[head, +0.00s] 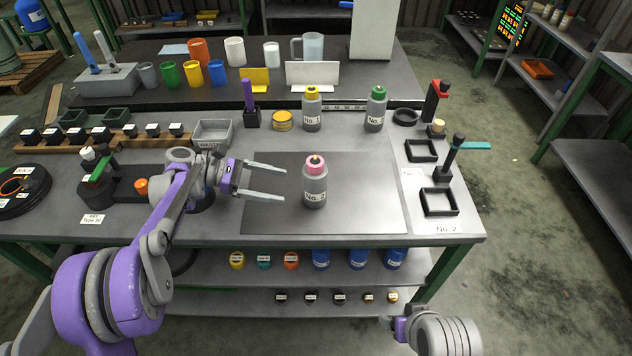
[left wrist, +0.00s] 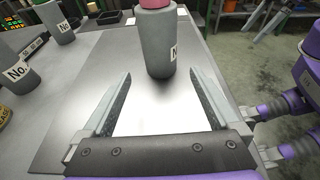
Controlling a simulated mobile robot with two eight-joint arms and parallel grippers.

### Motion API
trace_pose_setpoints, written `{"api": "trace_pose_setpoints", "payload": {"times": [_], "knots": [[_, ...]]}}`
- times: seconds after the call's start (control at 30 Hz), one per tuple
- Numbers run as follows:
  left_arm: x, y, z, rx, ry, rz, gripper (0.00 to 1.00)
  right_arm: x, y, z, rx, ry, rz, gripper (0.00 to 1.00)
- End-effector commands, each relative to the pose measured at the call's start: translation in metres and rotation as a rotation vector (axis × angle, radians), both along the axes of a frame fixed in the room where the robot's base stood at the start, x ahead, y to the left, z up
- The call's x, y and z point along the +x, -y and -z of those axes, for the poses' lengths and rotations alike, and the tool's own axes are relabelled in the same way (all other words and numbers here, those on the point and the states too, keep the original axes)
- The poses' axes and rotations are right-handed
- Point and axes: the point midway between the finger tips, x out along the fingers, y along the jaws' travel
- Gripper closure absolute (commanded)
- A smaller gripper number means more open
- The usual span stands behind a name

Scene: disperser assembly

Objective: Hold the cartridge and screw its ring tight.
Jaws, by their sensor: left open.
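The cartridge (head: 315,189) is a grey bottle labelled "No. 3" with a pink ring (head: 315,165) at its top. It stands upright on the dark mat (head: 366,209). My left gripper (head: 285,183) is open and empty just left of it, with its fingers pointing at it. In the left wrist view the cartridge (left wrist: 155,45) stands beyond and between the fingertips (left wrist: 157,78), apart from them, and its ring (left wrist: 154,3) is cut by the top edge.
A yellow-topped bottle (head: 312,110) and a green-topped bottle (head: 376,110) stand behind the mat. Black square frames (head: 438,203) and a stand with a teal lever (head: 452,160) are at the right. The mat around the cartridge is clear.

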Motion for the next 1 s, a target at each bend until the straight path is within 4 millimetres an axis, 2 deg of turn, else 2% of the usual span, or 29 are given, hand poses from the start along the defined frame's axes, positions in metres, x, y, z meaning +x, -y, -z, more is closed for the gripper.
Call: {"api": "trace_pose_setpoints", "payload": {"times": [0.4, 0.6, 0.8, 1.0], "knots": [[-0.001, 0.057, 0.018, 0.001, 0.002, 0.004, 0.05, -0.001, 0.0, 0.011, 0.0, -0.003, 0.0, 0.2], [-0.001, 0.078, 0.025, 0.002, 0.002, 0.002, 0.05, -0.001, 0.0, 0.017, 0.0, -0.005, 0.0, 0.2], [-0.001, 0.089, 0.027, 0.002, 0.002, 0.001, 0.05, -0.001, 0.0, 0.02, 0.0, -0.006, 0.0, 0.2], [-0.001, 0.09, 0.027, 0.002, 0.002, 0.001, 0.05, -0.001, 0.0, 0.02, 0.0, -0.006, 0.0, 0.2]]}}
